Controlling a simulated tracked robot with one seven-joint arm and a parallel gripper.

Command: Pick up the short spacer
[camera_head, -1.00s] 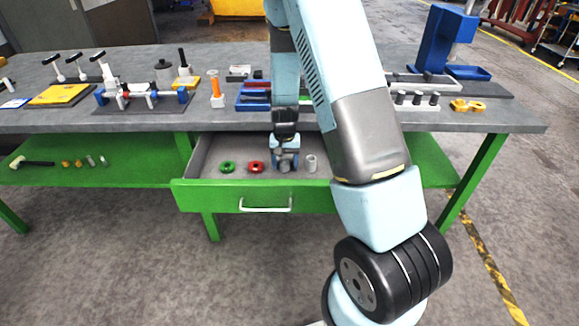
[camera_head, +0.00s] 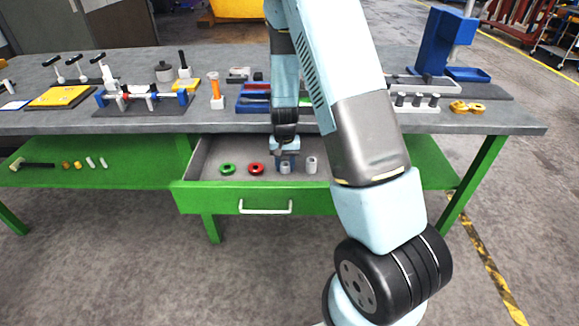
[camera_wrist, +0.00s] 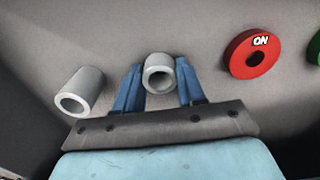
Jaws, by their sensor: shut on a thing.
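The short spacer is a pale grey hollow cylinder (camera_wrist: 159,72). It stands between the blue fingers of my gripper (camera_wrist: 157,82) in the wrist view, and my gripper is shut on it. In the head view the spacer (camera_head: 285,168) shows just below my gripper (camera_head: 286,160), inside the open drawer (camera_head: 232,204). I cannot tell whether it is clear of the drawer floor. A taller grey spacer (camera_head: 311,165) stands to its right in the head view and at the left in the wrist view (camera_wrist: 78,92), apart from my fingers.
A red ring (camera_head: 256,168) marked ON in the wrist view (camera_wrist: 253,53) and a green ring (camera_head: 227,169) lie left of my gripper in the drawer. The grey benchtop (camera_head: 228,121) overhangs the drawer's back. Tools and fixtures stand on the bench.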

